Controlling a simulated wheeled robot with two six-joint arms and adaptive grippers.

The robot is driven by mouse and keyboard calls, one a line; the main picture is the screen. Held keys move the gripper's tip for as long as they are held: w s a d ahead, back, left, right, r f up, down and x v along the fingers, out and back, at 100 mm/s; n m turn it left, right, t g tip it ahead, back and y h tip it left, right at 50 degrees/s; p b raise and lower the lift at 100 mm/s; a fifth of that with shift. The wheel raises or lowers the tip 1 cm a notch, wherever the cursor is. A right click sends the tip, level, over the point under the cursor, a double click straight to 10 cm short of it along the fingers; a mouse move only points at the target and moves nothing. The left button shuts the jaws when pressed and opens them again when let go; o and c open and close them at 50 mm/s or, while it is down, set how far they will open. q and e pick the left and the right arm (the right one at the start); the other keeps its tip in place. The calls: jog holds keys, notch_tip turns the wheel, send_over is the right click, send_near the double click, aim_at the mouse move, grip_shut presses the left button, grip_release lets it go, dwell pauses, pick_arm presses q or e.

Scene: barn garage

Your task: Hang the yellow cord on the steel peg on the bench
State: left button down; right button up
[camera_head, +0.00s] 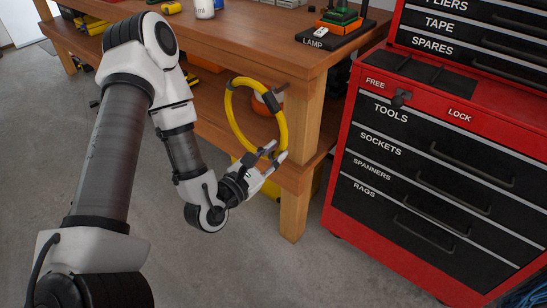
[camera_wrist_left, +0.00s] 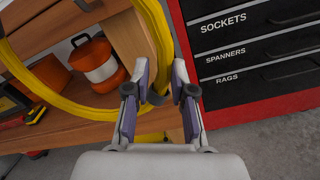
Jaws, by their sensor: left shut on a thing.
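The yellow cord (camera_head: 232,118) is a coiled loop with dark bands, held upright in front of the bench's near corner leg. My left gripper (camera_head: 275,157) is shut on the lower right of the loop. In the left wrist view the cord (camera_wrist_left: 152,28) runs down to between the fingers of my left gripper (camera_wrist_left: 158,96), with a dark band there. A short grey stub, seemingly the steel peg (camera_head: 282,88), shows at the leg near the loop's upper right. I cannot tell whether the loop is around it or only beside it. My right gripper is not in view.
The wooden bench (camera_head: 225,52) has a lower shelf with an orange and white container (camera_wrist_left: 97,62) behind the loop. A red tool chest (camera_head: 345,190) stands close on the right. The floor in front is clear.

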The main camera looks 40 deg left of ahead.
pick_arm(q)
jog(key=shift+w+f+b, duration=0.35)
jog(key=shift+w, duration=0.1)
jog(key=shift+w+d+b, duration=0.1)
jog(key=shift+w+b, duration=0.7)
jog(key=shift+b, duration=0.35)
jog(key=shift+w+b, duration=0.75)
jog(key=shift+b, duration=0.05)
jog(key=shift+w+d+r, duration=0.1)
jog(key=shift+w+r, duration=0.05)
jog(key=shift+w, duration=0.2)
jog(key=w+f+b, duration=0.3)
jog(key=w, duration=0.4)
jog(key=shift+w+d+f, duration=0.2)
jog(key=shift+d+f, duration=0.05)
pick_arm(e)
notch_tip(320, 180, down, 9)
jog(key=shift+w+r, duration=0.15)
pick_arm(q)
jog(key=c, duration=0.9)
grip_release()
jog(key=shift+s, duration=0.1)
